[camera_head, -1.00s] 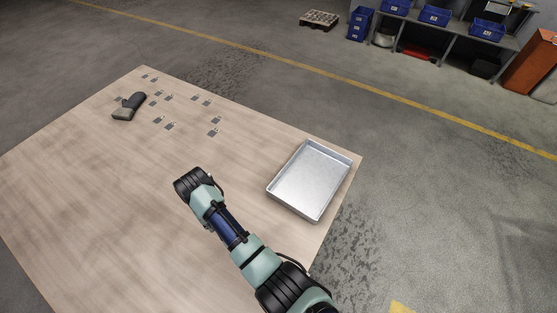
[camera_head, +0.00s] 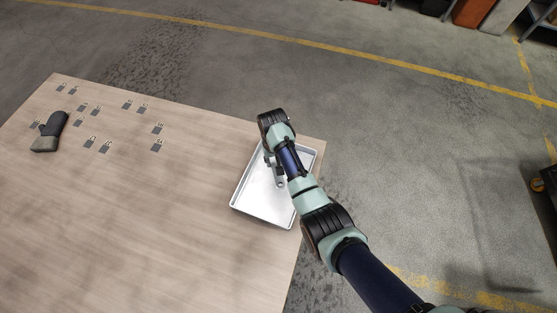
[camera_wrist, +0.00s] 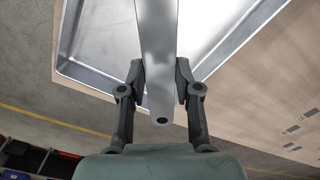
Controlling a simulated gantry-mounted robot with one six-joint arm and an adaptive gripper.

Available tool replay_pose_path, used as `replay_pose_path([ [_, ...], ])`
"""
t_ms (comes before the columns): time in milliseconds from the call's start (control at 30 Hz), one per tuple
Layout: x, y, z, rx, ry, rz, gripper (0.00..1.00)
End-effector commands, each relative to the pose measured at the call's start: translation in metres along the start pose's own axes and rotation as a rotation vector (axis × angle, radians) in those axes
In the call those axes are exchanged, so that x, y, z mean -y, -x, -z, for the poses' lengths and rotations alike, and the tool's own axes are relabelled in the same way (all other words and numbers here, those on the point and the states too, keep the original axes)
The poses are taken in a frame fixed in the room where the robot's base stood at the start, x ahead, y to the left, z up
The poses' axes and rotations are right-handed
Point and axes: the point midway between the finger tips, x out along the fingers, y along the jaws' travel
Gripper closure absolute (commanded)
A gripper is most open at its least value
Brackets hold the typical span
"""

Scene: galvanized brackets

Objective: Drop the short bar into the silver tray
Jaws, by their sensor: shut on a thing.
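The silver tray (camera_head: 254,196) sits at the table's right corner in the head view, partly hidden by my arm. In the wrist view the tray (camera_wrist: 100,50) lies below my gripper. My gripper (camera_wrist: 160,85) is shut on the short bar (camera_wrist: 158,60), a grey metal bar with a hole near its end. The bar is held over the tray, and the tray floor shows bare around it. In the head view my gripper (camera_head: 276,172) shows only in part above the tray, beside my arm.
Several small galvanized brackets (camera_head: 105,146) lie spread over the table's far left. The wooden table (camera_head: 150,220) is clear in the middle. Concrete floor lies beyond the tray.

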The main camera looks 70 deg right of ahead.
Motion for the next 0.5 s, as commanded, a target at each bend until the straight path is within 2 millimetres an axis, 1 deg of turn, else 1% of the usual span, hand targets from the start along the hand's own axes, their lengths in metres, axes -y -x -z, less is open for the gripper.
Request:
replay_pose_path([
  [133, 0.000, -0.003, 0.000, 0.000, 0.000, 0.000, 1.00],
  [233, 0.000, -0.010, 0.000, 0.000, 0.000, 0.000, 1.00],
  [367, 0.001, -0.026, 0.000, 0.000, 0.001, 0.000, 1.00],
  [500, 0.001, -0.046, 0.000, 0.000, 0.001, 0.000, 1.00],
])
